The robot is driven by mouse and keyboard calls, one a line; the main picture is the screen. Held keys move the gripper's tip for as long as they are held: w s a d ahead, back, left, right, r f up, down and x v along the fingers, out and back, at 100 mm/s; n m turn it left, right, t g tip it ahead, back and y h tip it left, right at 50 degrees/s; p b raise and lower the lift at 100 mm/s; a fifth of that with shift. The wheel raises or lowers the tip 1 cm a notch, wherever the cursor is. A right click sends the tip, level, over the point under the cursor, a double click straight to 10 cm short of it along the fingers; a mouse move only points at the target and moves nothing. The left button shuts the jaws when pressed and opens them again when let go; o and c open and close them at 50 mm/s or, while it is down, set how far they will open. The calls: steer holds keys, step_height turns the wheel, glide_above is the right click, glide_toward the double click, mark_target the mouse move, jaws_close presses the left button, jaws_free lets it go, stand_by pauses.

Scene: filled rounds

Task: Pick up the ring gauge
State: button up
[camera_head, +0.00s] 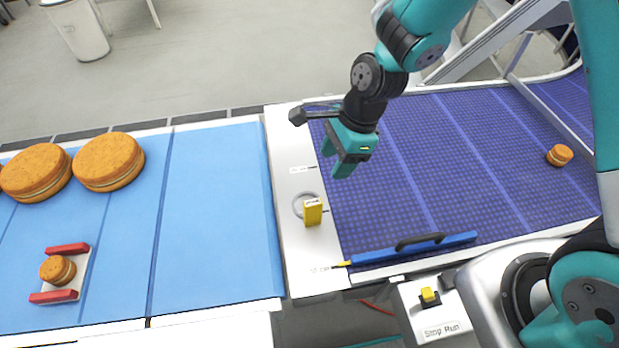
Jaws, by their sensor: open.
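The ring gauge looks to be the thin grey ring (296,204) on the white strip between the blue belt and the dark blue mesh belt. I cannot tell whether the block is joined to the ring. My gripper (335,159) is open and empty, with teal fingers pointing down. In the picture it is above and to the right of the ring, apart from it.
Large filled rounds (108,162) lie on the light blue belt (215,215). A small round sits in a holder with red bars (55,297). The mesh belt (430,150) carries one small round (559,155). A blue bar with a black handle (415,247) lies along its near edge.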

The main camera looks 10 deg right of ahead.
mark_target(316, 201)
steer(key=shift+m, duration=0.3)
steer(key=b+x, duration=0.5)
steer(key=x, duration=0.1)
steer(key=b+x, duration=0.5)
steer(key=shift+w+d+f, duration=0.1)
steer(key=shift+w+f, duration=0.1)
steer(key=shift+f, duration=0.25)
steer(key=b+x, duration=0.6)
steer(key=shift+s, duration=0.15)
steer(key=shift+r, duration=0.15)
jaws_close()
